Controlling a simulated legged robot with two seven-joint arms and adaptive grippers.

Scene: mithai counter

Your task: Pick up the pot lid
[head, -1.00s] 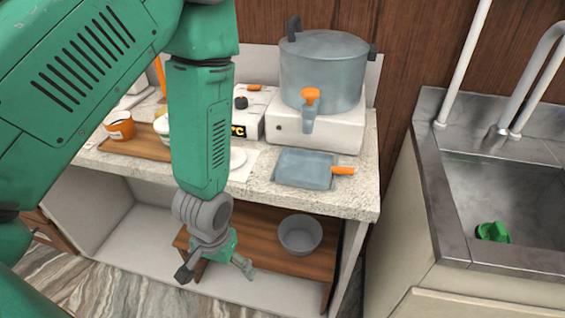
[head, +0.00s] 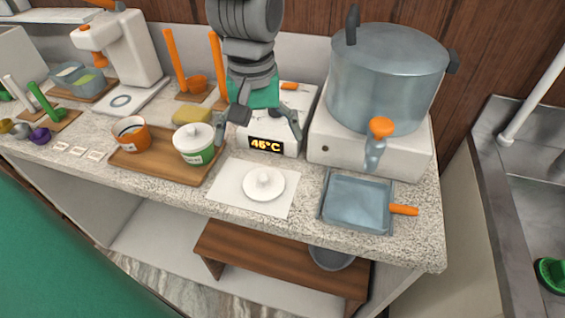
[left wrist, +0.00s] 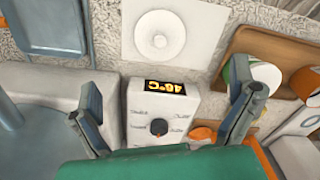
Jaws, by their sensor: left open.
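My left gripper (head: 260,128) is open and empty, fingers pointing down, in front of the white box with a 46°C display (head: 267,145). The gripper is behind the lid, toward the wall. My right gripper is not in view.
A large grey pot (head: 385,85) stands on a white stove to the right. A blue-grey pan (head: 357,203) with an orange handle lies before it. An orange cup (head: 131,133) and a yellow sponge (head: 191,116) are at left. The sink (head: 510,190) is far right.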

